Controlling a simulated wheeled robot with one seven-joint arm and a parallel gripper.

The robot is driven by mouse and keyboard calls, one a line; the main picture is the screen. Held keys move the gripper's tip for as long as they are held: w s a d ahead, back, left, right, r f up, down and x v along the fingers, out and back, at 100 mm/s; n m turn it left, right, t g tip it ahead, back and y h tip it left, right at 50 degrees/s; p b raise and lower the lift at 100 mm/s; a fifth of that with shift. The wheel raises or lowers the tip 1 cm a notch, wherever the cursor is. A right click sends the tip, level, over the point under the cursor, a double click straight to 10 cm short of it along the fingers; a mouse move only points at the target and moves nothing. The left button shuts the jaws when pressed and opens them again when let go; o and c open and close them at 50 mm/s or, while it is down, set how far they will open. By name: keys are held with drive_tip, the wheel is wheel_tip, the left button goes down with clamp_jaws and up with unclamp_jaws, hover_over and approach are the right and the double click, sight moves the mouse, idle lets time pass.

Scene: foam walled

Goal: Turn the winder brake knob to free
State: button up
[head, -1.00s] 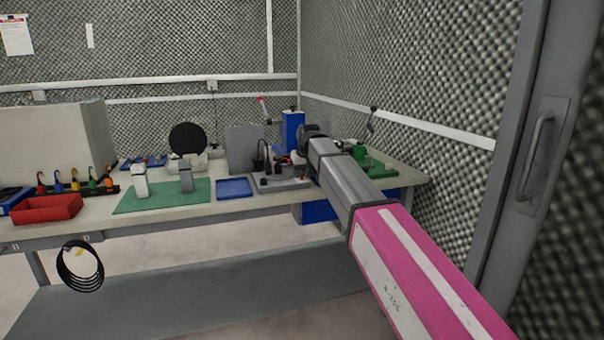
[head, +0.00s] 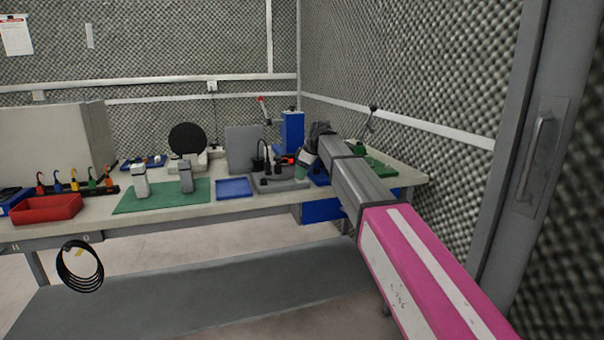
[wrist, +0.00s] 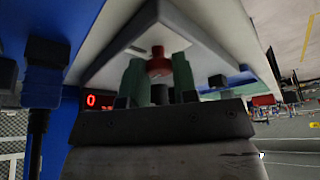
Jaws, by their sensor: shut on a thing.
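In the wrist view a red knob (wrist: 157,62) stands on a light grey plate between the two green fingertips of my gripper (wrist: 158,78). The fingers are closed on its sides, and dark finger parts hide its near side. I cannot read any marking for the knob's position. In the head view my gripper (head: 304,160) points down at the grey winder base (head: 275,184) on the bench; the knob is hidden there. A red-digit display showing 0 (wrist: 92,101) is beside the gripper in the wrist view.
A blue column (head: 292,132) stands behind my gripper, and a green fixture (head: 378,166) is to its right. Left of the base are a blue tray (head: 234,188), a green mat (head: 150,203) and a red bin (head: 47,209). The foam wall is close on the right.

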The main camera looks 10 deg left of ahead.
drive_tip(key=n+g, duration=0.1)
drive_tip(key=n, duration=0.2)
drive_tip(key=shift+w+n, duration=0.1)
drive_tip(key=shift+n, duration=0.2)
drive_tip(key=shift+n+g+h, duration=0.4)
drive_tip(key=shift+n+g, duration=0.4)
drive_tip(key=shift+n, duration=1)
drive_tip(key=o, duration=0.9)
drive_tip(key=shift+o, duration=0.2)
drive_tip(key=v, duration=1)
drive_tip(key=shift+r, duration=0.35)
drive_tip(key=shift+d, duration=0.15)
